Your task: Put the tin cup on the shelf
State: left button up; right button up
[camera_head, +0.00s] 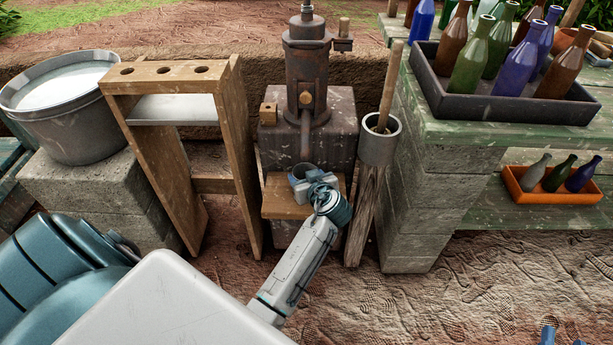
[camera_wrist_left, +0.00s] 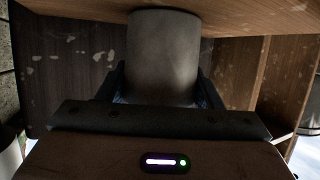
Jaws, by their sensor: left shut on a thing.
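The tin cup (camera_head: 299,173) is a small grey metal cup, its open mouth facing up in the head view. My left gripper (camera_head: 312,184) is shut on it, over the small wooden shelf (camera_head: 281,208) at the front of the rusty pump's block. In the left wrist view the cup (camera_wrist_left: 163,55) stands between the dark fingers (camera_wrist_left: 160,88), with brown wood close around it. I cannot tell whether its base touches the shelf. Two blue tips of my right gripper (camera_head: 563,339) show apart at the bottom right edge, with nothing seen between them.
A wooden rack (camera_head: 165,78) with three holes stands left of the pump (camera_head: 306,75). A grey tube on a post (camera_head: 379,145) holds a stick close on the right. A bucket (camera_head: 66,105) is far left. Bottles fill a dark tray (camera_head: 500,108) and an orange tray (camera_head: 553,197) at right.

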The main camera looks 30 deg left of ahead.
jog(key=shift+r, duration=0.15)
pick_arm(q)
jog(key=o, duration=1)
jog(key=shift+c, duration=0.2)
pick_arm(e)
jog(key=shift+w+r, duration=0.1)
jog(key=shift+r, duration=0.15)
